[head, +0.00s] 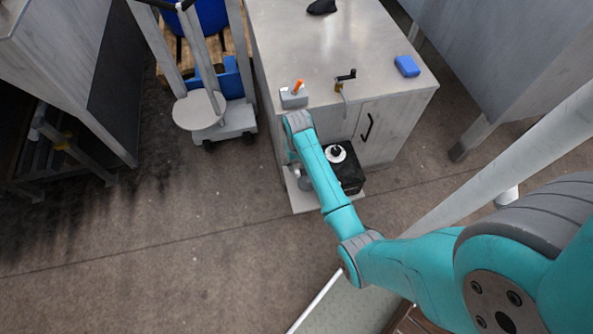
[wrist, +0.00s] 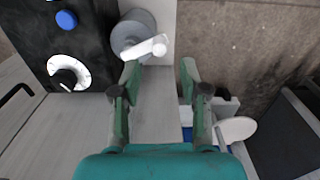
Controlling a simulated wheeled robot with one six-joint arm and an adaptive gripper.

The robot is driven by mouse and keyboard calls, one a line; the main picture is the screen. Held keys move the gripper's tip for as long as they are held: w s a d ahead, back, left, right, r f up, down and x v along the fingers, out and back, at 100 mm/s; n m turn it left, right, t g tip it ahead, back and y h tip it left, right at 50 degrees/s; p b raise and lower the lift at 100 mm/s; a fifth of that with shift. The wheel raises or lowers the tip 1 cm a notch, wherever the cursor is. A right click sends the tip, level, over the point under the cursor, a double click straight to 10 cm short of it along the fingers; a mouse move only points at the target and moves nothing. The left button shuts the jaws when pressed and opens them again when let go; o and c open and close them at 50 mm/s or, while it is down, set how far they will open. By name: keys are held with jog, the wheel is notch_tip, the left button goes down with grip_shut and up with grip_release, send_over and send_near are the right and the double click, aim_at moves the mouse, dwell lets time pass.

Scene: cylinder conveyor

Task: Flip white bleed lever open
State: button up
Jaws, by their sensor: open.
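The white bleed lever (wrist: 152,47) shows in the wrist view, lying slantwise across a round grey fitting (wrist: 133,22). My gripper (wrist: 159,70) is open and empty, its two green fingers spread. The lever's rounded end is just beyond the fingertips, nearer the left finger. I cannot tell whether the left fingertip touches the lever.
A black box (wrist: 80,30) with a white dial (wrist: 69,73) and a blue knob (wrist: 66,19) stands beside the fitting. The cabinet top (head: 310,55) carries a crank, a blue block (head: 407,66) and an orange-tipped grey box (head: 293,98). A cart (head: 225,120) stands left; open floor lies in front.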

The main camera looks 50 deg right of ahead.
aim_at(297, 171)
jog(key=shift+f, duration=3)
grip_shut()
